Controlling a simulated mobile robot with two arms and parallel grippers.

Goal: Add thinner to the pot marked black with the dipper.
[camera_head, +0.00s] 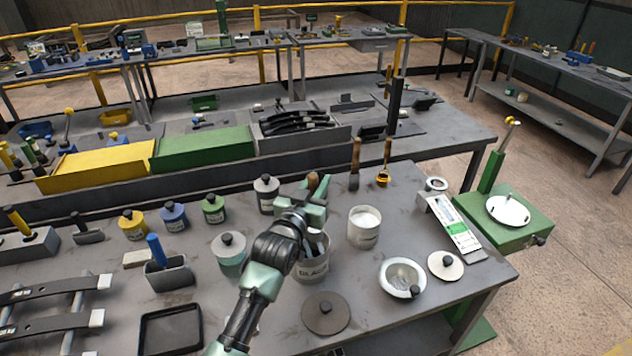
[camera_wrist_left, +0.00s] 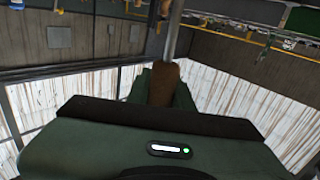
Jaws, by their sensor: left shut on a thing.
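The pot marked black (camera_head: 312,271) stands on the near bench, partly hidden by my left gripper (camera_head: 314,205) and wrist. My left gripper is above its back rim, shut on a wooden handle, apparently the dipper's (camera_head: 318,183). The handle also shows between the fingers in the left wrist view (camera_wrist_left: 163,84), with a metal rod (camera_wrist_left: 173,35) beyond it. The dipper's cup is hidden, so I cannot tell whether it is in the pot. An open white pot (camera_head: 364,238) stands just right; its label is too small to read. My right gripper is not in view.
A dark round lid (camera_head: 326,313) lies in front of the black pot. Several lidded jars, including a pale green one (camera_head: 229,258), stand left. A black tray (camera_head: 170,331) lies near the front.

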